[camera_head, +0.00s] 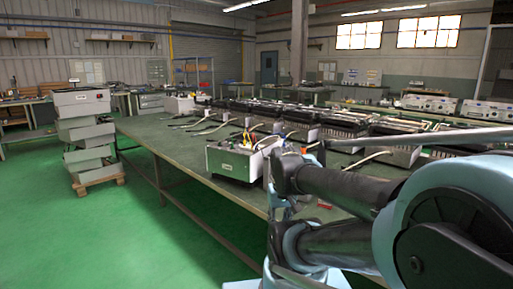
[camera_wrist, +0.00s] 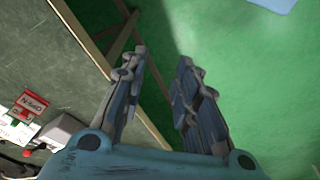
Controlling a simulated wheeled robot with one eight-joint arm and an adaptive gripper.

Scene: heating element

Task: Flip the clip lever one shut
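My gripper (camera_wrist: 162,58) is open and empty in the wrist view, its two fingers apart over the table's edge and the green floor. At the lower left of that view, a red part with a white label (camera_wrist: 28,106) lies on the table beside a grey-white block (camera_wrist: 62,131). I cannot tell whether either belongs to clip lever one. In the head view, a white box-shaped unit (camera_head: 229,163) with wires and small coloured parts on top stands at the table's near edge. My arm covers its right side, and no clip lever can be made out.
The long green table (camera_head: 183,160) holds a row of dark heater-like units (camera_head: 300,131) with pale cables. Stacked grey boxes (camera_head: 83,131) stand on a pallet at left. The green floor (camera_head: 145,235) left of the table is clear.

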